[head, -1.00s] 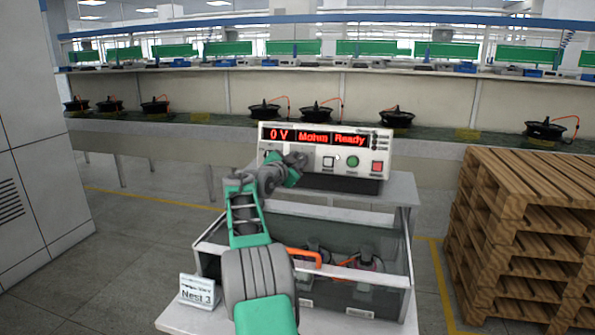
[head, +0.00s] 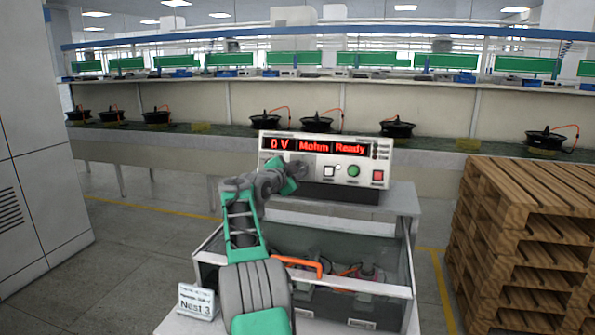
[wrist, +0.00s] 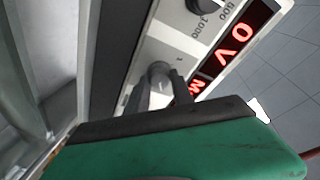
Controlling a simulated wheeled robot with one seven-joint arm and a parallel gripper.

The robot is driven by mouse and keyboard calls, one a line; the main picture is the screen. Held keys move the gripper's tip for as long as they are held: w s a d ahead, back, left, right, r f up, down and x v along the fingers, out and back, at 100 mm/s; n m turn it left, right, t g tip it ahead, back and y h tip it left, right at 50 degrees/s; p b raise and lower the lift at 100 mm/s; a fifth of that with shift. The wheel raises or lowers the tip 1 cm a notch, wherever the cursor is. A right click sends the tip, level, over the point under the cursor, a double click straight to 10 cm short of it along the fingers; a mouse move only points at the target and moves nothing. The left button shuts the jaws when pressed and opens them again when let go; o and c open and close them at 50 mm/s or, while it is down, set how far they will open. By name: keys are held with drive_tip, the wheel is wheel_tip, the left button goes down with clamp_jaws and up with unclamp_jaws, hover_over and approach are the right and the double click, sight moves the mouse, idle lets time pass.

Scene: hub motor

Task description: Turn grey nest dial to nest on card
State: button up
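The tester (head: 345,150) stands on a grey stand and reads "0 V", "Mohm" and "Ready". The card (head: 197,301) at lower left reads "Nest 3". In the wrist view, the small grey dial (wrist: 160,72) is on the tester's panel, with a "1" printed near it. My gripper (wrist: 160,85) has one finger on each side of the dial, very close to it. I cannot tell whether the fingers press on it. In the head view, my gripper (head: 300,170) is at the panel's left part and hides the dial.
A black knob (wrist: 205,4) marked 500 and 1000 is beside the dial. White (head: 328,171), green (head: 353,171) and red (head: 378,176) buttons sit right of my gripper. A clear-walled box with an orange handle (head: 300,263) stands below. Wooden pallets (head: 525,240) are at right.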

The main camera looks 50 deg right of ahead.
drive_tip(key=o, duration=0.4)
drive_tip(key=shift+a, duration=0.1)
drive_tip(key=b+v, duration=0.2)
drive_tip(key=v, duration=0.5)
drive_tip(key=shift+a, duration=0.3)
drive_tip(key=shift+s, duration=0.1)
